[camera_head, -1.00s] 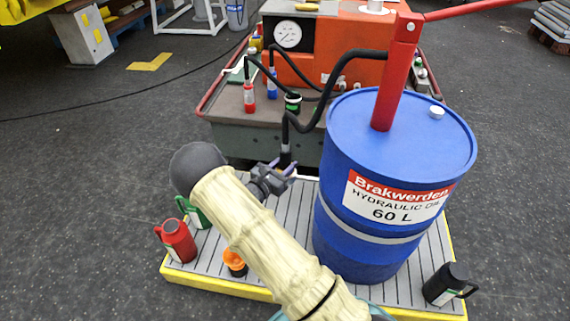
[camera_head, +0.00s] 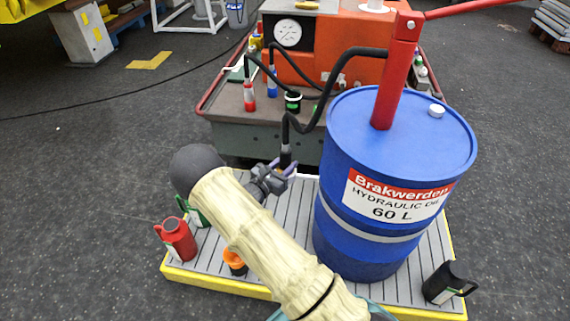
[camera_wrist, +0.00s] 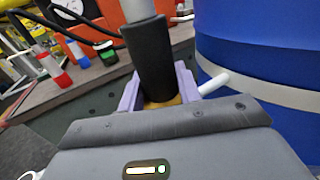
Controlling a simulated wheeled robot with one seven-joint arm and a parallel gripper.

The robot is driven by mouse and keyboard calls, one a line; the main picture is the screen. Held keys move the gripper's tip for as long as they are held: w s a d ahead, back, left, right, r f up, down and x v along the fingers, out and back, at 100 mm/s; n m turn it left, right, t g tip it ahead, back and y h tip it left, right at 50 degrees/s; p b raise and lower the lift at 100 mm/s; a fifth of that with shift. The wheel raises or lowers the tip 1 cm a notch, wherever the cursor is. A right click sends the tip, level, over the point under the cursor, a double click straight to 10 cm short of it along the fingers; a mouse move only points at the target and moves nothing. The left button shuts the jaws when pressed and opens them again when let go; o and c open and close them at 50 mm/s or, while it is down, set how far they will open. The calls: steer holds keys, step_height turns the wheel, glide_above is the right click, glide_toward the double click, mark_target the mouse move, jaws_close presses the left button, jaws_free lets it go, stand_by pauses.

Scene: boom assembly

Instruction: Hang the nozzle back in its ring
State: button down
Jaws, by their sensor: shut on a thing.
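My gripper (camera_head: 283,168) is shut on the black nozzle (camera_head: 286,155), to the left of the blue drum (camera_head: 340,226). The nozzle stands roughly upright between the lavender fingers. In the wrist view the nozzle (camera_wrist: 152,62) rises from between the fingertips (camera_wrist: 158,92), with a yellow-brown part at its lower end. A black hose (camera_head: 314,112) runs from the nozzle to the red pump post (camera_head: 392,88) on the drum top. I cannot make out the ring for certain in either view. A short white rod (camera_wrist: 213,84) shows beside the right finger, near the drum.
The drum stands on a slatted platform with a yellow edge (camera_head: 215,285). A red jug (camera_head: 176,240), an orange-topped container (camera_head: 235,262) and a black jug (camera_head: 447,284) stand on it. Behind is a grey bench (camera_head: 240,138) with a red bottle (camera_head: 249,97) and an orange machine (camera_head: 340,40).

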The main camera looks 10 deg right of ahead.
steer(key=shift+f, duration=0.2)
steer(key=c, duration=1.3)
jaws_free()
steer(key=shift+f, duration=0.1)
steer(key=shift+o, duration=0.2)
steer(key=p+v, duration=0.3)
steer(key=v, duration=0.8)
